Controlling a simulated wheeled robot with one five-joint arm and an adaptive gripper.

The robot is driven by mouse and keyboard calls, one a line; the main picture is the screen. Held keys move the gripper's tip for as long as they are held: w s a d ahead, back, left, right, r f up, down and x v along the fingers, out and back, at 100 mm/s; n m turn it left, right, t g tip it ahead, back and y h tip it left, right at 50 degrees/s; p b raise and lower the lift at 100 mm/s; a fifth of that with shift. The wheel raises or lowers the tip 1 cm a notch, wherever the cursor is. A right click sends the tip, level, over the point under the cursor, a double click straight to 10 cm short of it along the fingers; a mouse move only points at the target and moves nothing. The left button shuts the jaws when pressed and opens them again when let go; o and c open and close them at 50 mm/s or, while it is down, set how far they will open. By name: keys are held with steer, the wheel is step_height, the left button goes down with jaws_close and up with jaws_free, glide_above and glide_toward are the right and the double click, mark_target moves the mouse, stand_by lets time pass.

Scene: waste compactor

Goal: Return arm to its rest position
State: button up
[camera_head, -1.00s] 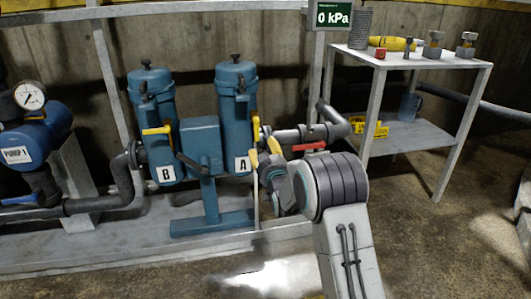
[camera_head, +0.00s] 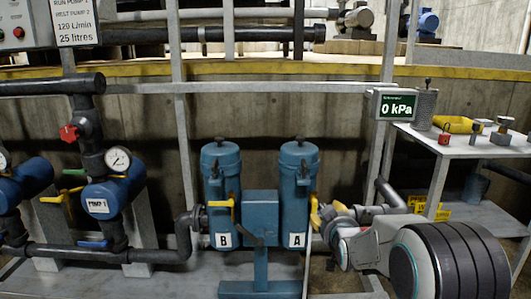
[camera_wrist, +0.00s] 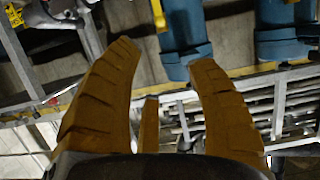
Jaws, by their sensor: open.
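My gripper (camera_head: 322,213) shows small in the head view, just right of the lower part of blue filter housing A (camera_head: 296,190). Its yellow fingers overlap the pipe region there, and I cannot tell whether they touch anything. In the wrist view my gripper (camera_wrist: 165,58) is open, with orange-brown fingers spread and nothing between them. Blue housings (camera_wrist: 185,30) show beyond the fingertips. My arm extends to the lower right of the head view, its large dark joint close to the camera.
Filter housing B (camera_head: 221,185) stands left of A. A grey pipe (camera_head: 378,210) runs behind my arm. A shelf table (camera_head: 470,148) with several small items is at right. Blue pumps (camera_head: 115,193) stand at left. A display (camera_head: 394,105) reads 0 kPa.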

steer(key=s+r+g+p, duration=0.6)
steer(key=s+r+p, duration=1.05)
steer(key=s, duration=0.25)
steer(key=s+r+g+p, duration=0.2)
steer(key=s+r+p, duration=0.3)
steer(key=s, duration=0.6)
steer(key=s+r+g+p, duration=0.3)
steer(key=s+r+p, duration=0.2)
steer(key=s+p, duration=0.3)
steer(key=s, duration=0.3)
steer(key=shift+s+a+r, duration=0.25)
steer(key=shift+r, duration=0.15)
